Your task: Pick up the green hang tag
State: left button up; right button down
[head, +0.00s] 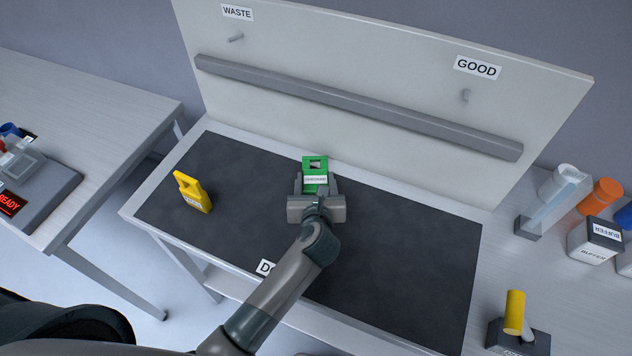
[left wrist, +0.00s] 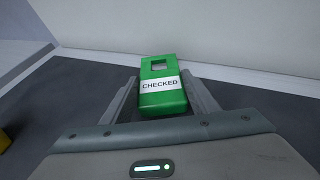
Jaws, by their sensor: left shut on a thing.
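The green hang tag (head: 316,165) has a square hole at its top and a white label. In the left wrist view the label on the green tag (left wrist: 161,98) reads CHECKED. My left gripper (head: 315,187) is shut on the tag, with one finger at each side of it. In the left wrist view the fingers of the left gripper (left wrist: 160,103) flank the tag's lower half. I cannot tell whether the tag touches the mat. My right gripper is not in view.
A yellow hang tag (head: 193,192) stands on the dark mat (head: 400,260) at left. Behind is a board (head: 350,60) with a grey rail (head: 350,107) and pegs under WASTE (head: 237,12) and GOOD (head: 478,67) signs. Bottles and a box (head: 595,242) stand right. The mat's right part is clear.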

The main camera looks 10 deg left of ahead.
aim_at(316, 182)
pick_arm(q)
notch_tip(316, 182, up, 6)
jog(key=shift+r+b, duration=0.1)
jog(key=shift+b, duration=0.7)
jog(key=s+a+b, duration=0.1)
jog(key=s, duration=0.4)
jog(key=s+a+b, duration=0.1)
jog(key=s+b, duration=0.1)
jog(key=s, duration=0.4)
jog(key=s+a+b, duration=0.1)
jog(key=s+b, duration=0.1)
jog(key=s, duration=0.3)
jog(key=shift+s+a, duration=0.15)
jog(key=shift+s, duration=0.25)
jog(key=shift+s+a+p, duration=0.25)
jog(key=shift+s+p, duration=0.15)
jog(key=shift+s, duration=0.85)
jog(key=shift+w, duration=0.1)
jog(key=w+a+r+n+g+y, duration=0.1)
jog(key=w+a+r+n+y, duration=0.2)
jog(key=w+r, duration=0.4)
jog(key=shift+w+a+r, duration=0.4)
jog(key=shift+w+a, duration=0.3)
jog(key=shift+w, duration=0.6)
